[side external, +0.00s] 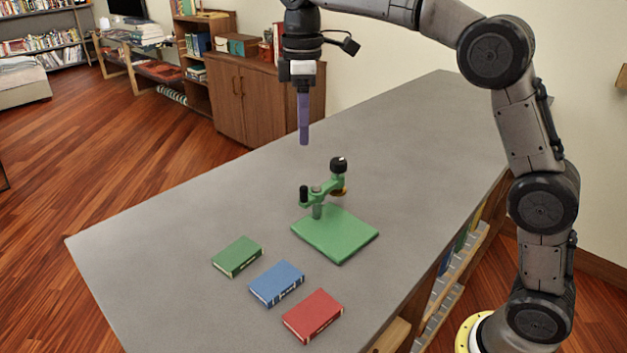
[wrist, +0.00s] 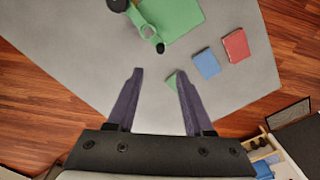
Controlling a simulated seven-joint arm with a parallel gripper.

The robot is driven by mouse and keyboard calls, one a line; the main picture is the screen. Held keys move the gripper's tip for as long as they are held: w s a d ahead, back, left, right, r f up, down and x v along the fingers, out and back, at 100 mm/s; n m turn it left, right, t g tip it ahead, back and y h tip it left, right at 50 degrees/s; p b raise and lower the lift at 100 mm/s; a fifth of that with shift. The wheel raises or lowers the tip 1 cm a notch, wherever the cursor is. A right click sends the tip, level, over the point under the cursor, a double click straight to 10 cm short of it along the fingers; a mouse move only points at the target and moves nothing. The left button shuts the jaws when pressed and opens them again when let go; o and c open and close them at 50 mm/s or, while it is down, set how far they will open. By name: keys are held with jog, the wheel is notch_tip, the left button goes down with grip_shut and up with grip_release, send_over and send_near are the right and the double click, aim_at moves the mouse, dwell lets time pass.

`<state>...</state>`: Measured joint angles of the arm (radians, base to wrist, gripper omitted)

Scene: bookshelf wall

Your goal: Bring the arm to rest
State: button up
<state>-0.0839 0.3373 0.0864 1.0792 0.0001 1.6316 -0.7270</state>
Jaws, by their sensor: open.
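My gripper (side external: 303,140) hangs pointing down, high above the grey table (side external: 420,130), with nothing touching its fingers. In the wrist view its two purple fingers (wrist: 158,100) are spread wide apart, with nothing between them but bare table and a corner of the green book. My arm arches over from the right side of the side external view.
A green stand (side external: 335,235) with a small arm and black knobs stands on the table below. A green book (side external: 237,256), a blue book (side external: 277,284) and a red book (side external: 313,316) lie flat in front. The table's far right part is bare. A wooden cabinet (side external: 243,100) stands behind.

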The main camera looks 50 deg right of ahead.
jog(key=s+d+r+m+t, duration=0.1)
jog(key=s+r, duration=0.2)
jog(key=s, duration=0.5)
jog(key=s+d+r+m+t, duration=0.15)
jog(key=s+r, duration=0.25)
jog(key=s, duration=0.4)
jog(key=s+d+f+m+t, duration=0.1)
jog(key=s+f+m+t, duration=0.2)
jog(key=s+f, duration=0.9)
notch_tip(320, 180, down, 4)
jog(key=m, duration=0.3)
jog(key=shift+s+d+r+m, duration=0.15)
jog(key=shift+s+m, duration=0.2)
